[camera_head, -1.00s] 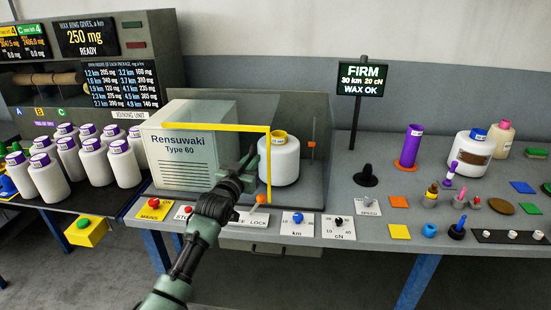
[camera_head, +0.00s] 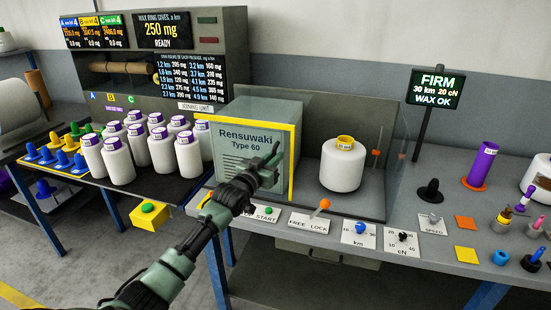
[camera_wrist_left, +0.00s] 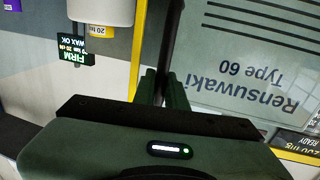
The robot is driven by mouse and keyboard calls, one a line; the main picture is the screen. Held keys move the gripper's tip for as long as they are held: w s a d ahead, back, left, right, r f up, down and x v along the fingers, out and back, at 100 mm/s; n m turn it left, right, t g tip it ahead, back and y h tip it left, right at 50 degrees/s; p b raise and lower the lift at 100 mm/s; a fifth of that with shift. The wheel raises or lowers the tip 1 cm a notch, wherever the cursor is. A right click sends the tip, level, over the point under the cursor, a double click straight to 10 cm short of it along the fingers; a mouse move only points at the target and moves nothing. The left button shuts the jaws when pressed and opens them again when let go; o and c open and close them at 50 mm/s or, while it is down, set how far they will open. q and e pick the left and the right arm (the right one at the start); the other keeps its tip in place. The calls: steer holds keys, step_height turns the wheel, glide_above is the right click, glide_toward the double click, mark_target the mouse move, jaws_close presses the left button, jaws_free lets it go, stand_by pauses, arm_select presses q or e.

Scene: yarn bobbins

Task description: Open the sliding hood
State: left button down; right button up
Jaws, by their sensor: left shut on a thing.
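The sliding hood is a clear cover with a yellow front frame (camera_head: 292,165). It now sits around the grey Rensuwaki Type 60 box (camera_head: 235,160), its yellow upright near the box's right edge. My left gripper (camera_head: 271,160) is at the hood's front, just left of that upright. In the left wrist view its fingers (camera_wrist_left: 165,88) are shut at a dark upright bar, which looks like the hood's handle. The white bobbin (camera_head: 341,168) with a yellow top stands right of the hood, outside its frame. My right gripper is not in view.
An orange-knobbed lever (camera_head: 324,204) stands at the FREE LOCK plate (camera_head: 309,224) on the front edge. Several white bottles (camera_head: 162,150) with purple tops stand left of the machine. A FIRM sign (camera_head: 436,88) stands at the right.

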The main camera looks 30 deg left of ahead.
arm_select(q)
steer(key=c, duration=1.5)
jaws_free()
steer(key=shift+o, duration=0.2)
steer(key=s, duration=0.7)
steer(key=shift+s+d+b, duration=0.35)
steer(key=shift+s+b, duration=0.05)
steer(key=shift+b, duration=0.05)
